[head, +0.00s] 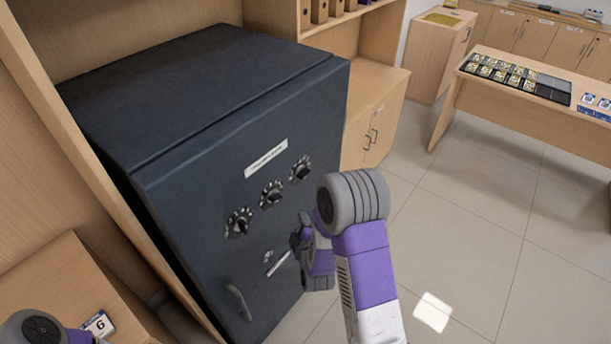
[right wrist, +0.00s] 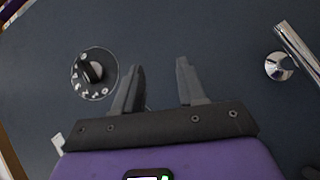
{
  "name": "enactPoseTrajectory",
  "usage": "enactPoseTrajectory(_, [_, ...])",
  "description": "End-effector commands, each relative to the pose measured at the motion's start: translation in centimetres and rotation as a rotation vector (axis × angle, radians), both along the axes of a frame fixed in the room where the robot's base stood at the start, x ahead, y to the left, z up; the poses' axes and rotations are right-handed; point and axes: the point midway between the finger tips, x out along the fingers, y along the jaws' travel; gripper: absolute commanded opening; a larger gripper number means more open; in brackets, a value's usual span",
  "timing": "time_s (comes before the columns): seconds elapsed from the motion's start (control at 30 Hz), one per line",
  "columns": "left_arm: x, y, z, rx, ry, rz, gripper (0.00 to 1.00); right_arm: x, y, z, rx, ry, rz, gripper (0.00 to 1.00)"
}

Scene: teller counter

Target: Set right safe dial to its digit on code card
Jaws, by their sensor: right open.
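The dark safe (head: 200,110) has a row of three black dials with white markings under a white label (head: 266,159). The right dial (head: 301,170) is nearest the safe's right edge. The code card (head: 99,323) lies at the lower left, partly cut off, with a 6 visible. My right gripper (head: 297,240) is below the right dial, close to the safe front. In the right wrist view its fingers (right wrist: 158,78) are apart and empty. One dial (right wrist: 95,73) shows left of them, apart from them; I cannot tell which dial. My left gripper is out of sight.
A chrome handle (right wrist: 296,50) sticks out right of the fingers in the right wrist view. A curved handle (head: 238,301) is low on the safe door. Wooden cabinets (head: 372,115) stand right of the safe, and the tiled floor (head: 480,240) is open.

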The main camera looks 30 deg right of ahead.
Motion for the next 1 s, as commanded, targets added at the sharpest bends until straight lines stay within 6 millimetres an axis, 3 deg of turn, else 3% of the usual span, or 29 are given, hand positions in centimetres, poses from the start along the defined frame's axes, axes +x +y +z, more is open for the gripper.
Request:
enactPoseTrajectory(0.03, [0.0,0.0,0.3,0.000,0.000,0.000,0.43,0.6,-0.9,2.8,-0.115,-0.057,0.002,0.40])
enactPoseTrajectory(0.1, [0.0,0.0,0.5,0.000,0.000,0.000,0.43,1.0,-1.9,5.5,-0.252,-0.111,-0.005,0.40])
enactPoseTrajectory(0.27, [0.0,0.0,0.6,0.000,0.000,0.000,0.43,1.3,-3.0,8.9,-0.425,-0.170,-0.025,0.40])
enactPoseTrajectory(0.37, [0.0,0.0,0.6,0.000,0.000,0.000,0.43,1.8,-3.4,9.4,-0.455,-0.179,-0.030,0.40])
enactPoseTrajectory(0.73, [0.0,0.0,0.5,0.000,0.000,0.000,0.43,6.8,-5.4,9.2,-0.452,-0.179,-0.029,0.40])
enactPoseTrajectory(1.0, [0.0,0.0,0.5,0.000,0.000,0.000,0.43,8.2,-6.0,9.2,-0.450,-0.176,-0.029,0.40])
